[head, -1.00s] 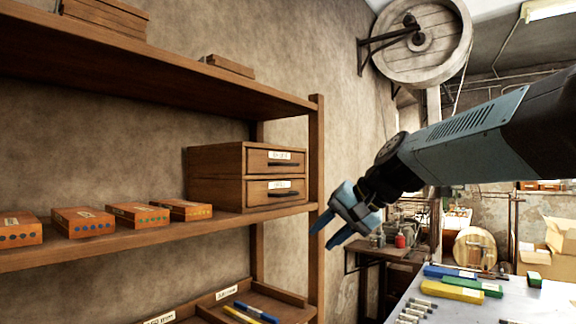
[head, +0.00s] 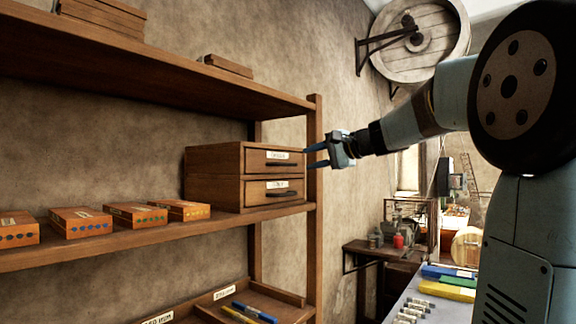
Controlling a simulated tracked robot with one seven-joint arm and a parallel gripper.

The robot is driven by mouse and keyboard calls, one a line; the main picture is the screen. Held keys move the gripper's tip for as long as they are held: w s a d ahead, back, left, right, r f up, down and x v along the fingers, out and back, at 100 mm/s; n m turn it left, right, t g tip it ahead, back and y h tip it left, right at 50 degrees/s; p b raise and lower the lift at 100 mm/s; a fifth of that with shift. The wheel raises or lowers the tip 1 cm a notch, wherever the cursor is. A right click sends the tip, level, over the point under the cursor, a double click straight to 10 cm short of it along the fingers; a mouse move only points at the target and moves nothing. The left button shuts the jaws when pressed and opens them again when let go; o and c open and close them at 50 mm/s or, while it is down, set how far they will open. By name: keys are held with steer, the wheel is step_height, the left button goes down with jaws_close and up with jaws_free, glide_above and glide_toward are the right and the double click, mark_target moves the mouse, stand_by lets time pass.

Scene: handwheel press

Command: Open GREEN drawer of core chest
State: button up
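The wooden core chest (head: 214,176) stands on the middle shelf and has two drawers, one above the other. The upper drawer (head: 258,160) and the lower drawer (head: 258,194) both look shut. Each has a white label and a dark bar handle; the label words are too small to read surely. My gripper (head: 308,158) is open and empty, its blue fingers pointing left. In the picture its fingertips are just right of the upper drawer's front, at about its handle's height, in front of the shelf post. Whether they touch anything cannot be told.
The shelf post (head: 316,240) rises just right of the chest. Several small orange boxes (head: 137,214) line the shelf to the left. The upper shelf board (head: 150,75) runs above the chest. A table (head: 400,302) with colored boxes and small cylinders is at lower right.

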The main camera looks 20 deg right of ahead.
mark_target(289, 164)
steer(key=x, duration=0.8)
jaws_close()
stand_by(0.5)
